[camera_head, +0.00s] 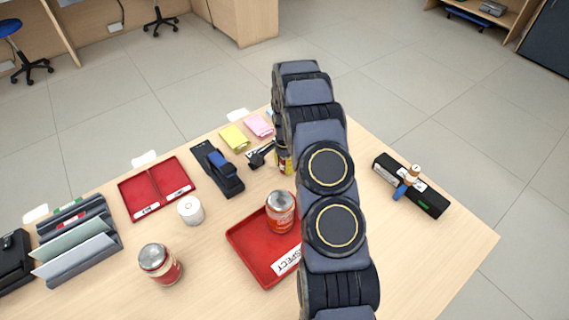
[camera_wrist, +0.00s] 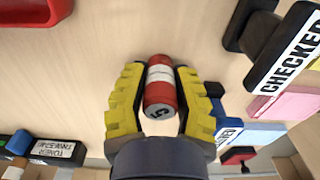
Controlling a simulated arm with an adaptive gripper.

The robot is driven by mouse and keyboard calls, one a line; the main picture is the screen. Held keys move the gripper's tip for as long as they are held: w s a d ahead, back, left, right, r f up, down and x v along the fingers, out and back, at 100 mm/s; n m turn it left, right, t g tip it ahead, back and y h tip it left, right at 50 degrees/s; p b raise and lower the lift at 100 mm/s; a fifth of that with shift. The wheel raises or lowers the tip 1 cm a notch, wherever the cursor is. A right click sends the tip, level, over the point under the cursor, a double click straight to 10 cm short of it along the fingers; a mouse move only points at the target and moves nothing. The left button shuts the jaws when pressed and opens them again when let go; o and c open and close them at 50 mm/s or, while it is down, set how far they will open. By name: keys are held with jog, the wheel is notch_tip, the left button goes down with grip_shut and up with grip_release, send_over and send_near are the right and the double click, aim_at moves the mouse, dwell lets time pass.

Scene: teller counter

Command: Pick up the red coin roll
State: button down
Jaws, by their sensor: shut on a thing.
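In the wrist view, the red coin roll (camera_wrist: 158,98) has a white band around its middle and a number on its near end. It lies between the two yellow fingers of my gripper (camera_wrist: 159,72), which is shut on it. The wooden counter shows beyond it; I cannot tell whether the roll touches the counter. In the head view, my arm hides most of the gripper, and only a small yellow and red patch (camera_head: 284,160) shows at the arm's left edge.
A red tray (camera_head: 246,250) with a red jar (camera_head: 281,211) is left of my arm. Nearby are another jar (camera_head: 160,264), a white roll (camera_head: 190,210), a divided red tray (camera_head: 130,202), a black dispenser (camera_head: 216,168) and yellow notes (camera_head: 235,138). A black holder (camera_head: 428,199) is right.

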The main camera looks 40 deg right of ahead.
notch_tip(320, 180, up, 10)
dwell(0.7)
